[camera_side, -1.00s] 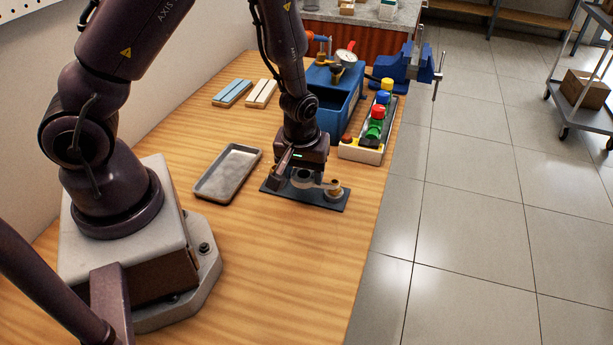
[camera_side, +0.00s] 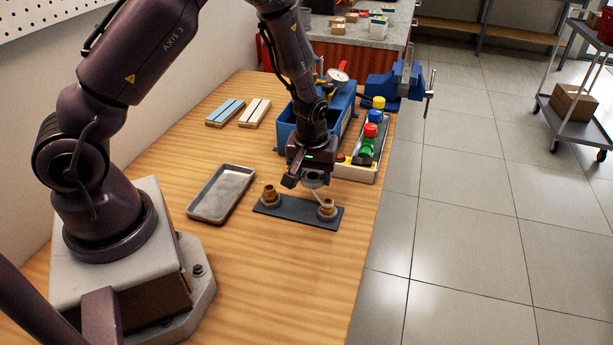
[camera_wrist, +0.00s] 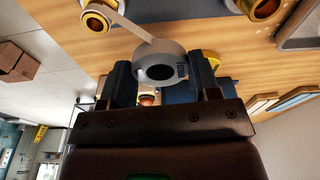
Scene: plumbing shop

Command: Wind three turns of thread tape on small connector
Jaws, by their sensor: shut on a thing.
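My gripper (camera_wrist: 162,85) is shut on a white roll of thread tape (camera_wrist: 146,58); the roll also shows below the fingers in the side view (camera_side: 313,182). A dark plate (camera_side: 298,212) on the bench carries two upright brass connectors. A strip of tape (camera_wrist: 134,30) runs from the roll to the right-hand connector (camera_side: 327,205), which is at upper left in the wrist view (camera_wrist: 97,18). The other connector (camera_side: 270,194) stands at the plate's left end. My gripper is above and behind the plate. I cannot count the turns on the connector.
A grey tray (camera_side: 221,194) lies left of the plate. A blue bin (camera_side: 342,125) and a light-coloured holder with coloured caps (camera_side: 355,172) stand behind. A blue vise (camera_side: 388,84) is at the bench's far right edge. Bare wood lies in front of the plate.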

